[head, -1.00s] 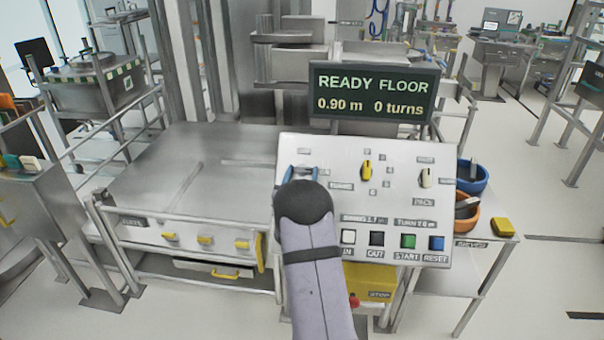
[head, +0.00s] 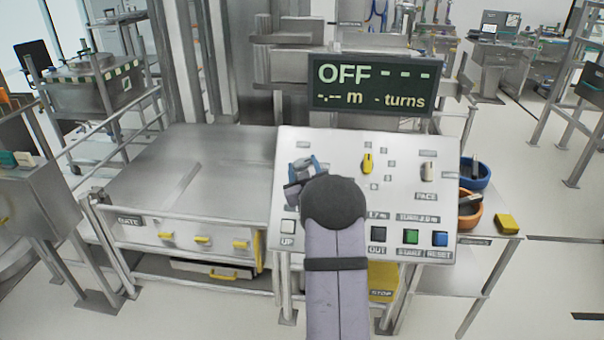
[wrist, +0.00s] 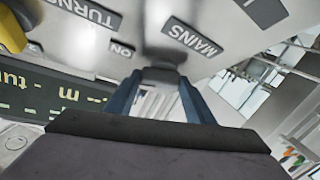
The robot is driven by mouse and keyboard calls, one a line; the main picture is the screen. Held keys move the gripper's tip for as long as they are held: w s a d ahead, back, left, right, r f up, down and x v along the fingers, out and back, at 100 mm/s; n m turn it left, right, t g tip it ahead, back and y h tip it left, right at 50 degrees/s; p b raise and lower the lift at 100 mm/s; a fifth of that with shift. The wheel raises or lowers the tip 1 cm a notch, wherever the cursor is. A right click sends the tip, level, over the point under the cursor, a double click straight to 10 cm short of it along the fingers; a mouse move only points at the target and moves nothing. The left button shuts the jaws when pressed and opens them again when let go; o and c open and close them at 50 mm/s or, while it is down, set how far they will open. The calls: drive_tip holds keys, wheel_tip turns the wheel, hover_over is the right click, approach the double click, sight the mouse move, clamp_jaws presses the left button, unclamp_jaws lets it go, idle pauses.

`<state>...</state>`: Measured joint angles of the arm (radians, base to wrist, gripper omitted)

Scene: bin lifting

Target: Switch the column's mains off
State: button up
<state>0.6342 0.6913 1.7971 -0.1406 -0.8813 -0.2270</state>
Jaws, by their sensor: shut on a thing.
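The column's control panel (head: 400,195) faces me. The display above it (head: 373,87) reads OFF, with dashes in place of the numbers. My gripper (head: 308,164) is at the panel's upper left. In the wrist view its two blue fingers (wrist: 163,82) close on a dark knob (wrist: 165,74), the mains switch, beside the MAINS label (wrist: 193,39). An ON mark (wrist: 121,49) is also near it. The switch's own angle is mostly hidden by the fingers. In the head view the gripper and arm hide the switch.
A yellow knob (head: 367,163) and a pale knob (head: 428,172) sit to the right on the panel. Buttons line its lower edge, with green (head: 411,237) and blue (head: 440,239) ones at right; my arm hides some. A yellow stop box (head: 383,279) is below.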

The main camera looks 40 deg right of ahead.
drive_tip(key=n+y, duration=0.1)
drive_tip(key=n, duration=0.1)
drive_tip(key=n+y, duration=0.1)
drive_tip(key=shift+s+d+r+n+y, duration=0.1)
drive_tip(key=shift+d+r+n+y, duration=0.1)
drive_tip(key=shift+d+n+y, duration=0.15)
drive_tip(key=n+y+p, duration=0.2)
drive_tip(key=n, duration=0.1)
drive_tip(key=shift+r+p, duration=0.35)
drive_tip(key=shift+r, duration=0.05)
drive_tip(key=n+y+p, duration=0.1)
drive_tip(key=p, duration=0.1)
drive_tip(key=n+g+y+p, duration=0.1)
drive_tip(key=n+p, duration=0.1)
drive_tip(key=p, duration=0.1)
drive_tip(key=n+y+p, duration=0.1)
drive_tip(key=n+p, duration=0.1)
drive_tip(key=shift+d+r, duration=0.1)
drive_tip(key=shift+r, duration=0.2)
drive_tip(key=n+p, duration=0.1)
drive_tip(key=p, duration=0.1)
drive_tip(key=n+g+y+p, duration=0.1)
drive_tip(key=shift+w+p, duration=0.25)
drive_tip(key=shift+p, duration=0.1)
drive_tip(key=shift+f+n+g+y+p, duration=0.25)
drive_tip(key=shift+n+g+p, duration=0.35)
drive_tip(key=shift+p, duration=0.25)
drive_tip(key=shift+n, duration=0.25)
